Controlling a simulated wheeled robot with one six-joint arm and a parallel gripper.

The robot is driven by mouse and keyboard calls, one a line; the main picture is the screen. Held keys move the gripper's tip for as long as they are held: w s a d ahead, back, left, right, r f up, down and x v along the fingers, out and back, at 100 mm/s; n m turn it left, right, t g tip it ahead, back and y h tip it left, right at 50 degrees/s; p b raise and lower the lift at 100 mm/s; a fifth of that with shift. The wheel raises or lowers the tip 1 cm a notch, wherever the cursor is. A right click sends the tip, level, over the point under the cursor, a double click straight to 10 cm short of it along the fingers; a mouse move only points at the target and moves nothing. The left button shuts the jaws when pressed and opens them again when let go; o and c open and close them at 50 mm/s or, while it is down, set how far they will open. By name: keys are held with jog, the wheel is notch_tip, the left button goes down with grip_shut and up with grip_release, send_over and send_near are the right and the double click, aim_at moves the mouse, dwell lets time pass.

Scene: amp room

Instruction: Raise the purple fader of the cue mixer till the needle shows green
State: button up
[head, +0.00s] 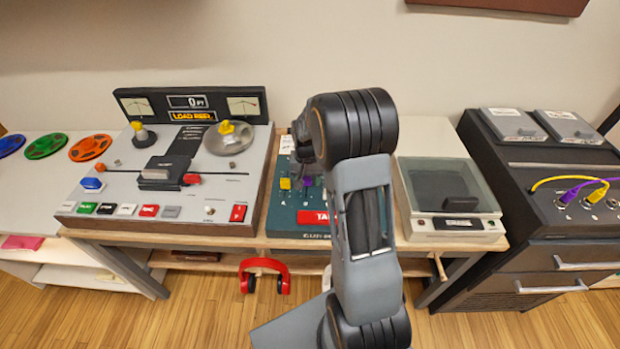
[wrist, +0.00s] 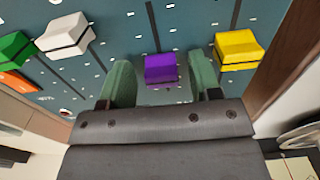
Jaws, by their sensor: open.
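The cue mixer (head: 283,216) is a dark teal panel in the middle of the bench, partly hidden behind my arm in the head view. Its purple fader (wrist: 160,68) has a block cap on a dark slot, and it also shows in the head view (head: 307,182). My gripper (wrist: 162,84) is open, with one green finger on each side of the purple cap. I cannot tell whether the fingers touch it. A yellow fader (wrist: 237,50) is to the right and a white fader (wrist: 66,36) to the left in the wrist view. The needle meter is not visible.
A green fader (wrist: 14,48) and an orange one (wrist: 16,82) lie further left. Red headphones (head: 264,275) hang below the bench.

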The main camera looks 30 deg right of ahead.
aim_at(307, 178)
notch_tip(307, 178, up, 14)
jog(key=shift+f+p, duration=0.15)
jog(key=shift+p, duration=0.25)
dwell(0.5)
jog(key=s+a+r+n+t+p, duration=0.1)
jog(key=s+a+r+n+p, duration=0.1)
jog(key=s+a, duration=0.3)
jog(key=s+a+r+n+t+p, duration=0.2)
jog(key=s+a+r+n, duration=0.2)
jog(key=s, duration=0.9)
jog(key=shift+a+r+t+p, duration=0.3)
jog(key=shift+a+r+p, duration=0.1)
jog(key=shift+a, duration=0.65)
jog(key=shift+s, duration=0.1)
